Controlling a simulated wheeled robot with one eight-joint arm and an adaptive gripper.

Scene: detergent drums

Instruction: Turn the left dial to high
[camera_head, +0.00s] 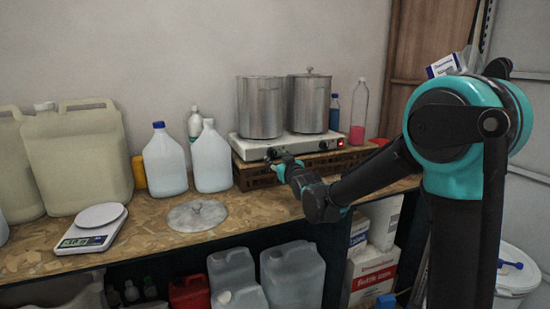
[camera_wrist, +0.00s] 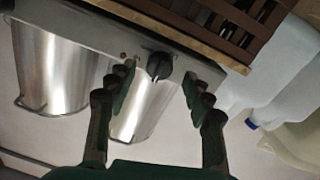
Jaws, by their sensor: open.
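A hot plate (camera_head: 295,146) with a pale body stands on a wooden crate on the bench, with two metal pots (camera_head: 261,107) (camera_head: 309,103) on it. In the wrist view, tilted and upside down, the hot plate's front panel (camera_wrist: 98,38) shows the left dial (camera_wrist: 159,65), a black round knob. My gripper (camera_head: 279,166) is open in front of the left part of that panel. In the wrist view my gripper (camera_wrist: 157,79) has its fingers on either side of the dial, with gaps showing. The dial's setting marks cannot be read. A second dial (camera_head: 322,145) shows in the head view.
White bottles (camera_head: 212,158) stand left of the hot plate, and a pink-filled bottle (camera_head: 359,112) stands right. The slatted crate (camera_head: 250,176) lies below it. A round lid (camera_head: 197,214) and a scale (camera_head: 92,230) lie on the bench (camera_head: 150,240).

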